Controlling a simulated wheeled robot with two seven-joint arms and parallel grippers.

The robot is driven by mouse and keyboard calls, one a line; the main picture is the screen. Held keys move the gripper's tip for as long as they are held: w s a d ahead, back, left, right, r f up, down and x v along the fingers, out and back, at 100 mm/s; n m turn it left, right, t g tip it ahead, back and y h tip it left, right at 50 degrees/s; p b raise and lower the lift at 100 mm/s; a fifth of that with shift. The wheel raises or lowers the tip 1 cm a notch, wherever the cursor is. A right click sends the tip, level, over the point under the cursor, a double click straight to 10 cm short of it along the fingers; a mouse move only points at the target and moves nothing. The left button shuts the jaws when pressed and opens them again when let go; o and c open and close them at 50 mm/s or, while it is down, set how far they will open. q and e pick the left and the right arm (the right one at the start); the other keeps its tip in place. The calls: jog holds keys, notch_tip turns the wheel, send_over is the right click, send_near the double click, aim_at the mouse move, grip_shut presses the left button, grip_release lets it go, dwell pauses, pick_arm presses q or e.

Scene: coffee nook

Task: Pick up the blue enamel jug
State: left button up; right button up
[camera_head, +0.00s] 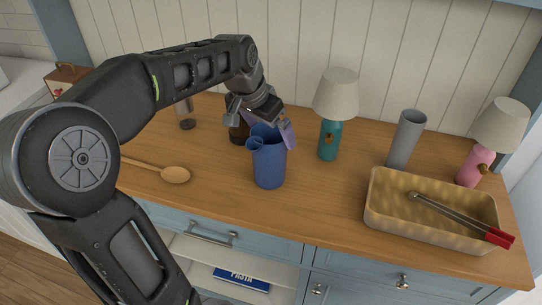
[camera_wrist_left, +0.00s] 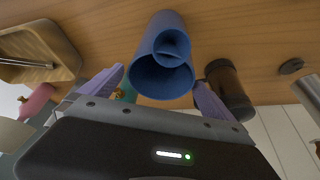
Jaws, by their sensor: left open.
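The blue enamel jug (camera_head: 269,168) stands upright near the middle of the wooden counter, with a small round spout or handle loop at its upper left. My left gripper (camera_head: 270,132) reaches down over the jug's rim from the back. Its lilac fingers are apart, one showing at the jug's right side and the other mostly hidden. In the left wrist view the jug (camera_wrist_left: 165,45) lies ahead between the two open fingertips (camera_wrist_left: 158,78), its open mouth facing the camera. The fingers do not appear closed on it. My right gripper is not in view.
A dark brown jar (camera_head: 238,131) stands close behind the jug at left. A teal lamp (camera_head: 329,138), grey cylinder (camera_head: 405,140) and pink lamp (camera_head: 475,165) stand to the right. A tray (camera_head: 400,218) holds red-handled tongs (camera_head: 450,213). A wooden spoon (camera_head: 174,174) lies left.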

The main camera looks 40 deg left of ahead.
pick_arm(q)
jog(key=shift+x, duration=0.75)
jog(key=shift+c, duration=0.2)
jog(key=c, duration=2)
